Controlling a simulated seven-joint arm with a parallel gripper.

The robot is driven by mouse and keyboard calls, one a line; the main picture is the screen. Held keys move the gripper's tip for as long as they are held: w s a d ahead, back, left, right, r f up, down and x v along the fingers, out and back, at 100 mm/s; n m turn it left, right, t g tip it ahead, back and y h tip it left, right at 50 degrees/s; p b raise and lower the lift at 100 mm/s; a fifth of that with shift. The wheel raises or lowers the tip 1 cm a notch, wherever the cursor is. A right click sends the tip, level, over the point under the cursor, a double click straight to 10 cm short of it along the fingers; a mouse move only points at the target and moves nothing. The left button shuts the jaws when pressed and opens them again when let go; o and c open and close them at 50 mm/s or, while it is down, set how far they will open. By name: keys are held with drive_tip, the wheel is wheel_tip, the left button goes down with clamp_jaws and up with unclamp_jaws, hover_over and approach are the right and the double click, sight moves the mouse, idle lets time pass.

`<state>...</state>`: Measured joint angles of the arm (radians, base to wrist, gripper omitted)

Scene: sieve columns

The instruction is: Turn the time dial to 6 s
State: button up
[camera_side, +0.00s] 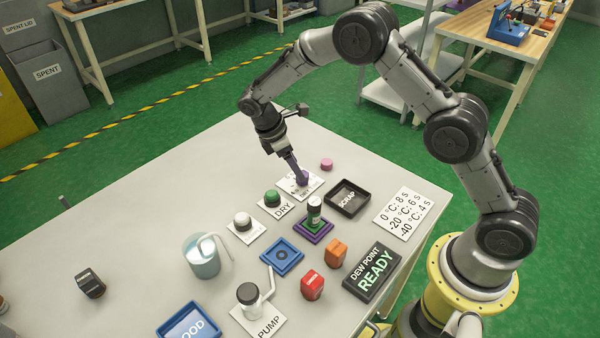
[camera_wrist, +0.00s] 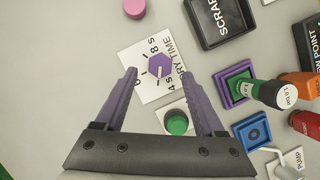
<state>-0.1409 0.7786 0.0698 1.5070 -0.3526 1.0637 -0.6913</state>
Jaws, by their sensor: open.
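The time dial is a purple knob (camera_wrist: 160,65) on a white card (camera_wrist: 150,88) marked DRY TIME, with 4 s and 8 s legible around it. The number at the far left is hard to read, and I cannot tell for sure which mark the knob points to. My gripper (camera_wrist: 160,73) is open, with its two purple fingers on either side of the knob in the wrist view; contact cannot be told. In the side view my gripper (camera_side: 298,174) reaches down over the dial card (camera_side: 314,184) and hides most of the knob.
A green button (camera_side: 272,197) and a white button (camera_side: 242,220) stand nearby. A pink cylinder (camera_side: 326,164) and the black SCRAP tray (camera_side: 348,199) lie close. A vial (camera_side: 314,210) stands on a purple holder. A sign (camera_side: 372,269) reads DEW POINT READY; a card (camera_side: 404,213) lists temperatures and seconds.

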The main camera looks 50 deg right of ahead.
drive_tip(key=shift+x, duration=1.95)
drive_tip(key=shift+c, duration=0.3)
clamp_jaws()
